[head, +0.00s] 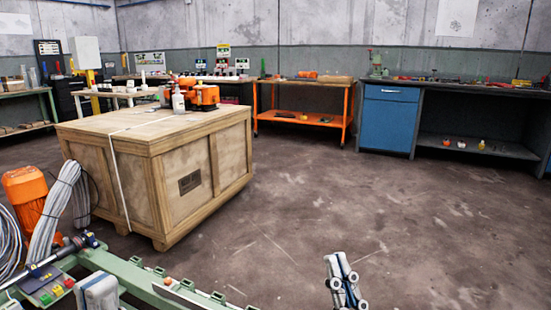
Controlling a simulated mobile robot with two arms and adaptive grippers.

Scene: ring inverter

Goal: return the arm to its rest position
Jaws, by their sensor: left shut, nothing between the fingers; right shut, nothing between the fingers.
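My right gripper (342,280) shows at the bottom, right of centre, over bare floor. Its pale fingers point up and away, are shut, and hold nothing. My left gripper (98,291) is only partly in view at the bottom left edge, as a pale shape in front of the green bench frame. It is shut with nothing seen in it. The rest of both arms is out of view below the picture.
A green bench frame (150,283) with tools crosses the lower left, close to my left gripper. Workbenches line the back wall. The floor (400,220) at the right is clear.

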